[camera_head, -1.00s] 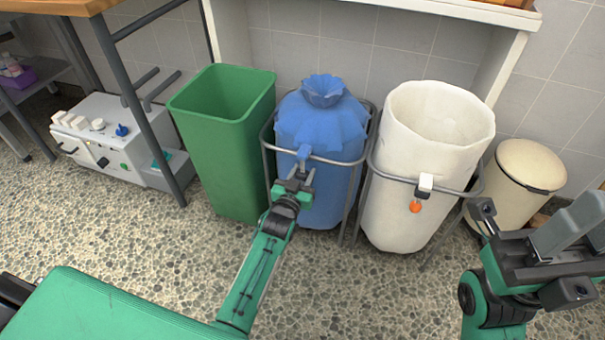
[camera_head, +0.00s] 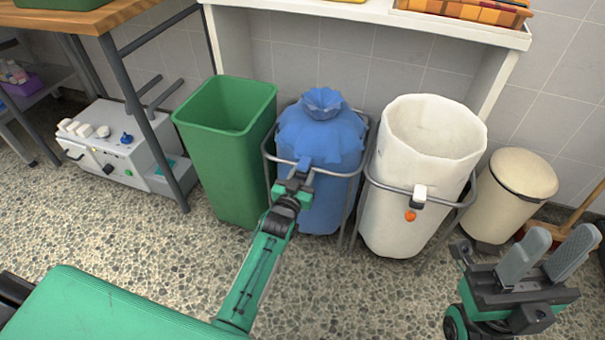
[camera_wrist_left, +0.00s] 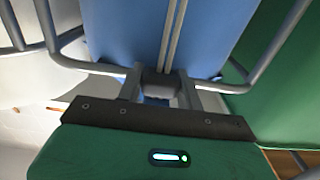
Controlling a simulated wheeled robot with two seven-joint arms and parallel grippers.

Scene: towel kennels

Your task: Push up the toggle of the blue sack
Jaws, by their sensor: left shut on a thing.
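The blue sack (camera_head: 318,135) hangs in a grey metal frame, its top gathered into a ruffled neck. My left gripper (camera_head: 295,184) is at the toggle, just below the rail. In the left wrist view, the left fingers (camera_wrist_left: 160,88) are shut on a small part, with a bit of blue showing below it. The fingers hide most of the toggle. My right gripper (camera_head: 543,254) is at the lower right, its two grey fingers apart and empty, far from the sack.
A green bin (camera_head: 222,165) stands close left of the sack. A white sack (camera_head: 413,190) in a frame with an orange toggle (camera_head: 410,216) stands to the right, then a cream pedal bin (camera_head: 512,195). The speckled floor (camera_head: 345,290) in front is clear.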

